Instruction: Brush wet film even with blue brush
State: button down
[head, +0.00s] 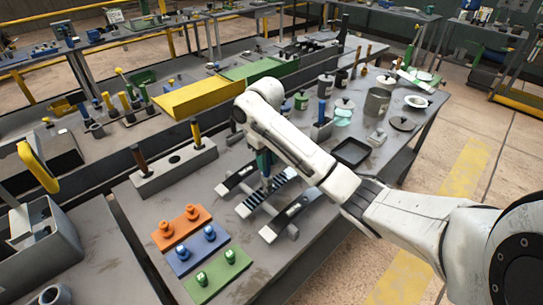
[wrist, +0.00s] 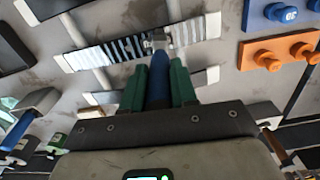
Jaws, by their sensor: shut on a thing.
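My gripper (head: 265,165) is over the middle strip of three dark, pale-ended strips on the workbench. In the wrist view its green fingers (wrist: 158,88) are shut on the blue handle of the blue brush (wrist: 158,75). The brush's pale metal end is over the middle strip (wrist: 75,60); whether its bristles touch is unclear. The wet film (wrist: 120,49) shows as uneven white and dark bands across this strip; the bands also show in the head view (head: 282,181). The other strips lie on both sides of it, the upper one (head: 232,182) and the lower one (head: 284,220).
Orange (head: 182,229), blue (head: 199,248) and green (head: 218,275) plates with knobs lie at the front left. A grey block (head: 177,172) holds two upright handles. A black tray (head: 351,153), pots and lids stand to the right. Bare bench lies below the strips.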

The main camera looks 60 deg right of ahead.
jog(key=w+a+f, duration=0.1)
jog(key=w+a, duration=0.1)
jog(key=a, duration=0.7)
jog(key=shift+w+a+f, duration=0.35)
jog(key=shift+a, duration=0.05)
dwell(0.5)
notch_tip(320, 180, up, 6)
jog(key=shift+d+r, duration=0.15)
dwell(0.7)
jog(key=shift+r, duration=0.1)
